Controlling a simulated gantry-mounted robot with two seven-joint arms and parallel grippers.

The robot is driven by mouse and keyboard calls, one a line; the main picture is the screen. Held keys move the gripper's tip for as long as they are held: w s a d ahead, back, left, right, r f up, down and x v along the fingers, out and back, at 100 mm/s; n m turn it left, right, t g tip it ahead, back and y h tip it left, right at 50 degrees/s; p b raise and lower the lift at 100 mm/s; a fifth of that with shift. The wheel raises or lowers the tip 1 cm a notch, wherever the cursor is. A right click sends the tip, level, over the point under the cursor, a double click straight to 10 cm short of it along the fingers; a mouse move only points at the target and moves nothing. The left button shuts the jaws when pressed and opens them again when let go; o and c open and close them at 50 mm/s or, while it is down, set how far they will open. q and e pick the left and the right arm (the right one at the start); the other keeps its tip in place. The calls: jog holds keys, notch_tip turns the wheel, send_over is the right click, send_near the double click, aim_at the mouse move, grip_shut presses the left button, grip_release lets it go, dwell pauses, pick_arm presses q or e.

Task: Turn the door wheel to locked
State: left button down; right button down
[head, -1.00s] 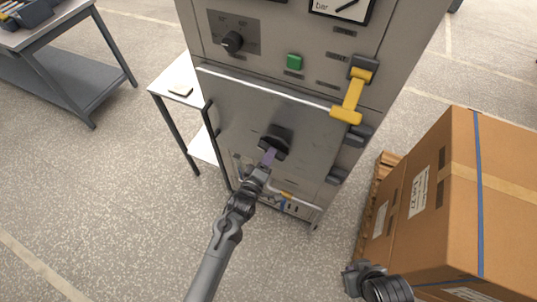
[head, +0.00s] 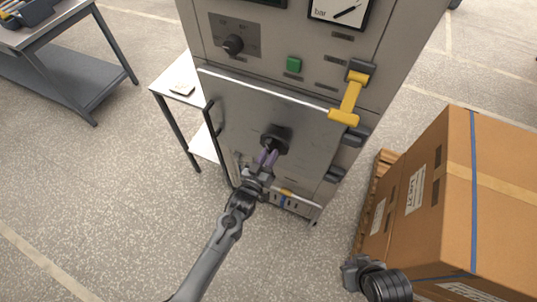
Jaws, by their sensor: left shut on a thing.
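The dark door wheel (head: 278,134) sits in the middle of the steel door (head: 300,120) on the front of the grey cabinet. The lock marking on the wheel is not readable.
A yellow lever handle (head: 350,98) is at the door's right edge, and a black bar handle (head: 213,133) is at its left. A green button (head: 294,64) and black knob (head: 233,43) are above. A large cardboard box (head: 490,200) on a pallet stands right. Floor is clear at left.

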pick_arm(q)
jog(key=shift+m, duration=1.5)
jog(key=c, duration=1)
grip_release()
jog(key=shift+o, duration=0.2)
jog(key=shift+s+a, duration=0.1)
jog(key=p+v, duration=0.1)
jog(key=v, duration=0.9)
jog(key=shift+s+a+p, duration=0.15)
jog(key=shift+s+p, duration=0.1)
jog(key=shift+p, duration=0.1)
